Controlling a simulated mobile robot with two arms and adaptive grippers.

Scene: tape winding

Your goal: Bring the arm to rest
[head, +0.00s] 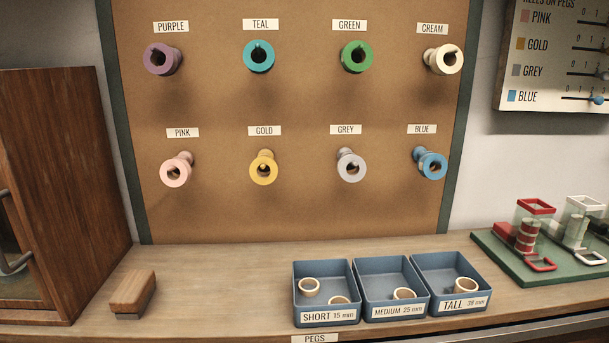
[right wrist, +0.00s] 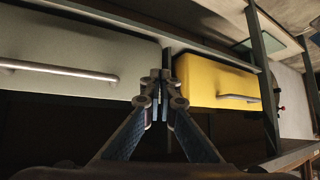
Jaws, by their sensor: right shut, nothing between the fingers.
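My right gripper (right wrist: 161,112) shows in the right wrist view, with its two fingers together and nothing between them. It is in front of a grey-white drawer (right wrist: 75,65) with a long metal handle and a yellow drawer (right wrist: 215,82) with a shorter handle. I cannot tell whether it touches either one; no gripper shows in the head view. The head view shows a brown pegboard (head: 305,110) with labelled reels on pegs, among them a purple reel (head: 157,58) and a blue reel (head: 432,165). My left gripper is not in view.
Three blue bins labelled short (head: 328,317), medium (head: 400,311) and tall (head: 457,303) hold cream rings on the bench. A wooden block (head: 133,288) lies at the left beside a wooden cabinet (head: 65,180). A green board (head: 520,272) with red and white fixtures stands right.

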